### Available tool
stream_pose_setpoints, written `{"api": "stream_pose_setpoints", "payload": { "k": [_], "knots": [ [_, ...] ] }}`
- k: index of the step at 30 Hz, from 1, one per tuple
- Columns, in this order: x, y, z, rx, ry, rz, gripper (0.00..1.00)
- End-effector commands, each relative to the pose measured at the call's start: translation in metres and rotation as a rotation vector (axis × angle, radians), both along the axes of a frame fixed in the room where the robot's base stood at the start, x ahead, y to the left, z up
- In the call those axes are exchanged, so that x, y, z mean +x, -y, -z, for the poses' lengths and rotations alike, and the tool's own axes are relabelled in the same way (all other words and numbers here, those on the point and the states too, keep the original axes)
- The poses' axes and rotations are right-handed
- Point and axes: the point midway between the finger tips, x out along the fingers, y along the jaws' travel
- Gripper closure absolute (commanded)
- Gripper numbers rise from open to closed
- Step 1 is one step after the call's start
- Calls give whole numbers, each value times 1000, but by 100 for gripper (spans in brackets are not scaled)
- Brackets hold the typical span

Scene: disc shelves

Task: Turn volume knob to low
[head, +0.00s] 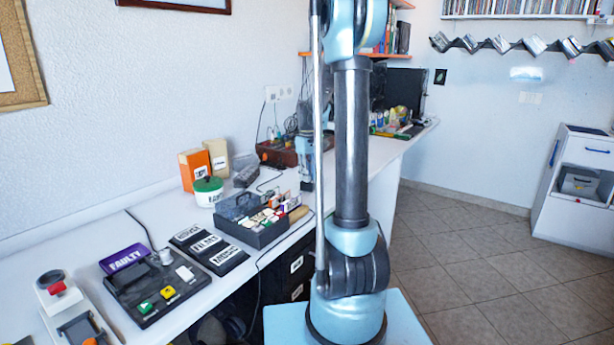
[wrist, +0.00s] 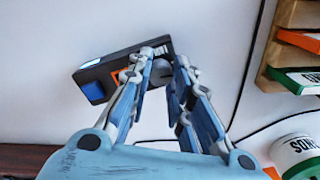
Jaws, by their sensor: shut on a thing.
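My gripper (wrist: 160,62) shows in the wrist view with its two blue and grey fingers closed in on a grey round knob (wrist: 160,72). The knob sits on a dark box-shaped device (wrist: 126,62) with a blue patch (wrist: 93,92) at its left end and an orange-edged part beside the fingers. The fingers hide part of the knob and of the device's face, so the knob's pointer and setting cannot be read. In the head view my arm stands in the middle, and I cannot make out the fingertips on the knob.
A tub with a green lid (head: 208,185) stands by an orange box (head: 194,168) on the desk. A dark tray of small items (head: 252,234), a label board (head: 208,247) and a black button panel (head: 150,290) lie nearer. Dark cords cross the pale surface in the wrist view.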

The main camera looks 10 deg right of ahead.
Motion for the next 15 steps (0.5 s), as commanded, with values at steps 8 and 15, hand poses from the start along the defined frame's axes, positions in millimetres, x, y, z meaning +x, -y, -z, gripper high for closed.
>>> {"api": "stream_pose_setpoints", "payload": {
  "k": [8, 15],
  "knots": [
    [0, 0, 0, 0, 0, -178, 100],
    [0, 0, 0, 0, 0, -261, 100]
  ]
}}
